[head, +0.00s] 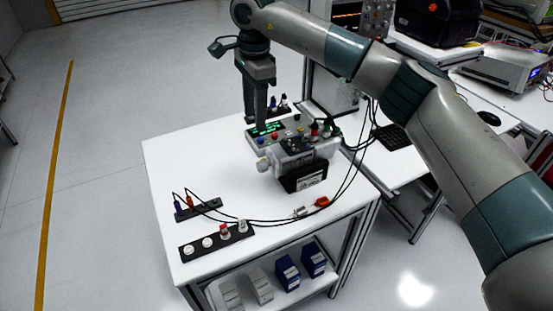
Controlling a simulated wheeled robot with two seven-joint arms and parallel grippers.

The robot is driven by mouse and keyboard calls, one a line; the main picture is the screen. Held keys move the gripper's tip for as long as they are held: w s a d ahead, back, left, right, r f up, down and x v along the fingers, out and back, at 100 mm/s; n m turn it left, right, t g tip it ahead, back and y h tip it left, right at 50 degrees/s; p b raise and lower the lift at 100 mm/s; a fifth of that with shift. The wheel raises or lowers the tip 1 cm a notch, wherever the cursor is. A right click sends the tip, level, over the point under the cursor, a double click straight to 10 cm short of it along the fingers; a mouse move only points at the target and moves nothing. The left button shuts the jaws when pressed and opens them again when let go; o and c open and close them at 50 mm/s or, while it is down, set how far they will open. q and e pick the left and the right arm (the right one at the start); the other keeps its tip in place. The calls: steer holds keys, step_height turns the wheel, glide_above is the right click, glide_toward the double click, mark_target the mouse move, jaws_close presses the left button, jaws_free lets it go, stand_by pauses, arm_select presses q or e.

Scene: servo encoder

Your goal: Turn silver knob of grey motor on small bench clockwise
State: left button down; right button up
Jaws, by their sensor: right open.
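The grey motor (305,158) sits on the small white bench (170,160), in front of a control panel with a green display (266,129). Its silver knob (262,164) sticks out at the motor's left end. My right gripper (256,120) points down at the back of the bench, behind and above the knob and apart from it. It is open, and I see nothing between its fingers. The exact height of its fingertips over the panel is hard to tell. My left gripper is not in view.
Black cables loop from the panel to a socket strip (198,210) at front left. A second strip with white knobs (215,242) lies at the front. A small orange part (322,201) lies at front right. The bench's left side is clear. A desk with a keyboard (392,138) adjoins at right.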

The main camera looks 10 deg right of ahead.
mark_target(261, 162)
steer(key=f+p, duration=0.2)
steer(key=f, duration=0.3)
steer(key=f+p, duration=0.2)
steer(key=f, duration=0.3)
steer(key=d+f+p, duration=0.1)
steer(key=f+p, duration=0.1)
steer(key=f, duration=0.3)
steer(key=shift+f+p, duration=0.35)
steer(key=shift+w+f, duration=0.1)
steer(key=shift+f, duration=0.55)
steer(key=c, duration=1.1)
